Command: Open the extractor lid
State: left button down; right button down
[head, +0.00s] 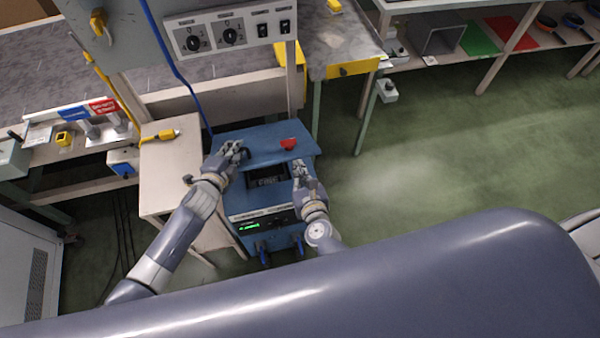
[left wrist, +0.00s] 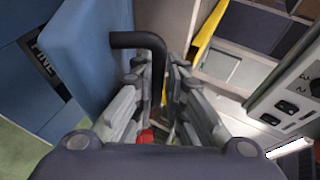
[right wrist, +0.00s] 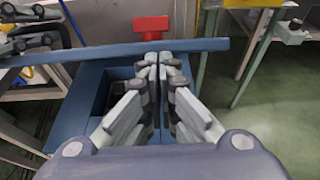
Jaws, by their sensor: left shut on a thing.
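The extractor is a blue box (head: 250,203) with a dark opening (head: 268,172) in its top. Its blue lid (head: 262,142) stands raised off the front of the opening; the lid edge (right wrist: 110,50) shows in the right wrist view. A red knob (head: 289,144) sits on the lid. My left gripper (head: 234,151) is shut on the bent black handle (left wrist: 140,40) at the lid's left side. My right gripper (head: 299,167) is shut and empty at the right of the opening, near the lid's edge. In the right wrist view its fingertips (right wrist: 160,66) are together.
A beige side table (head: 165,170) with a yellow tool (head: 160,135) stands left of the extractor. A control panel (head: 228,33) with knobs and switches hangs above. A blue cable (head: 170,60) runs down behind. The green floor (head: 430,165) to the right is clear.

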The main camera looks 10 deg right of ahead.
pick_arm(q)
jog(key=shift+w+d+r, duration=0.15)
jog(key=shift+w+r, duration=0.35)
jog(key=shift+r, duration=0.35)
pick_arm(e)
jog(key=shift+w+r, duration=0.4)
jog(key=shift+r, duration=0.2)
pick_arm(q)
jog(key=c, duration=2)
grip_release()
jog(key=shift+o, duration=0.2)
jog(key=shift+s+f, duration=0.2)
pick_arm(e)
jog(key=shift+s+f, duration=0.15)
jog(key=shift+f, duration=0.1)
